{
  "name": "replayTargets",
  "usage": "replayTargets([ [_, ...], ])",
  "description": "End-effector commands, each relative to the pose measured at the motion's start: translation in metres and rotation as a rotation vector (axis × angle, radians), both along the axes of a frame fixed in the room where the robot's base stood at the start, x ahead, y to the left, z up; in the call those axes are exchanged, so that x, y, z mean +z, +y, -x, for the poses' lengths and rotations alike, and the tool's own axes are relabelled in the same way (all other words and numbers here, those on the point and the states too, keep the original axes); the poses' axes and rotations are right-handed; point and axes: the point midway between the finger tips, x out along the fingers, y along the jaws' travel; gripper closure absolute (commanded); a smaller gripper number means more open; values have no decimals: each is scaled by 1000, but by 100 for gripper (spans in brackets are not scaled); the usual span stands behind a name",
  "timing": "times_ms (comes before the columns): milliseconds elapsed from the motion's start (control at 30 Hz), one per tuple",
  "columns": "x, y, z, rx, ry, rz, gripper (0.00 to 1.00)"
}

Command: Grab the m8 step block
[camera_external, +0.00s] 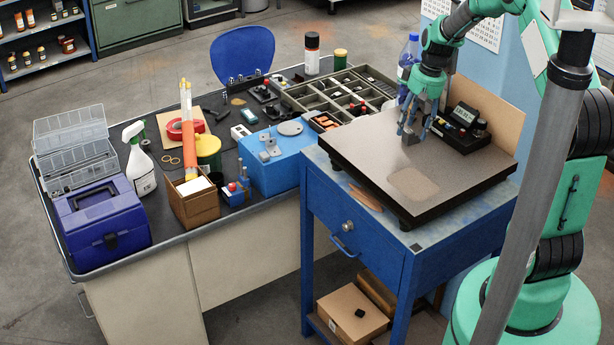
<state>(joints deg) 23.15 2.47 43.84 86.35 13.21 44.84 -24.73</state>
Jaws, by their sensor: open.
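My gripper (409,134) points down, open, low over the right part of the dark flat plate (375,165) on the blue cabinet. A small grey shape shows at its fingertips, too small to tell as a block or part of the fingers. I cannot single out the m8 step block for certain. Small grey metal pieces (270,149) lie on the blue box (283,172) on the bench to the left, with a grey disc (290,128) beside them. My gripper is well apart from these.
A black device with a display (463,120) stands close right of my gripper, and a blue bottle (409,52) behind it. A compartment tray (335,95) sits on the bench. A lighter patch (413,183) marks the plate; its front half is clear.

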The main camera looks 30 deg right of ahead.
Motion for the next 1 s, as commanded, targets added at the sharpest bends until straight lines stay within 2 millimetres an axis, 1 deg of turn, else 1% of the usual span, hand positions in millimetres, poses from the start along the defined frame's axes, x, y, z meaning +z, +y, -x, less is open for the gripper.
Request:
replayTargets([
  [33,-4,1,0,0,1,0,48],
  [167,-9,1,-1,0,1,0,48],
  [667,-8,1,-1,0,1,0,48],
  [767,-8,1,-1,0,1,0,66],
  [800,-8,1,-1,0,1,0,74],
  [933,-8,1,-1,0,1,0,100],
  [1000,-8,1,-1,0,1,0,100],
])
